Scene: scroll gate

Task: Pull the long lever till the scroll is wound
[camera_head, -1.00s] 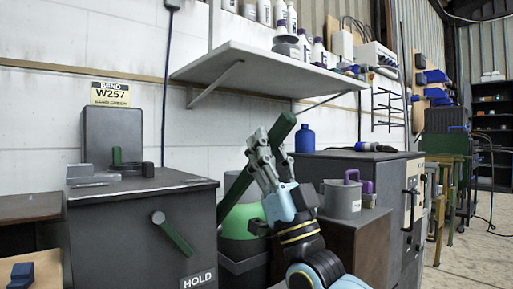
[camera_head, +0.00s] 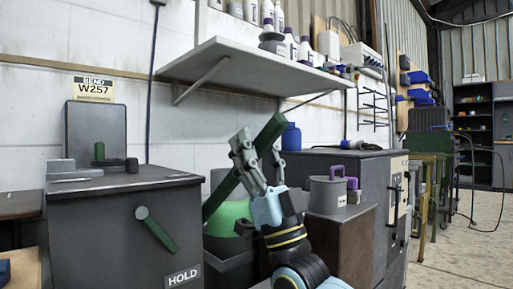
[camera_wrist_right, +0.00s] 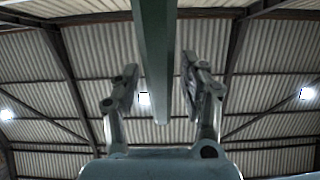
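The long lever (camera_head: 269,133) is a dark green bar that slants up to the right in the head view, behind the dark box. My right gripper (camera_head: 259,147) is at its upper part, with one finger on each side. In the right wrist view the lever (camera_wrist_right: 155,50) runs between the two spread fingers of the right gripper (camera_wrist_right: 160,85), with a gap on both sides. The right gripper is open. No scroll can be made out. My left gripper is not in view.
A dark box (camera_head: 90,225) with a HOLD label and a short green lever (camera_head: 157,232) stands at left. A green dome (camera_head: 230,216) sits behind the long lever. A shelf (camera_head: 250,68) with bottles hangs above.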

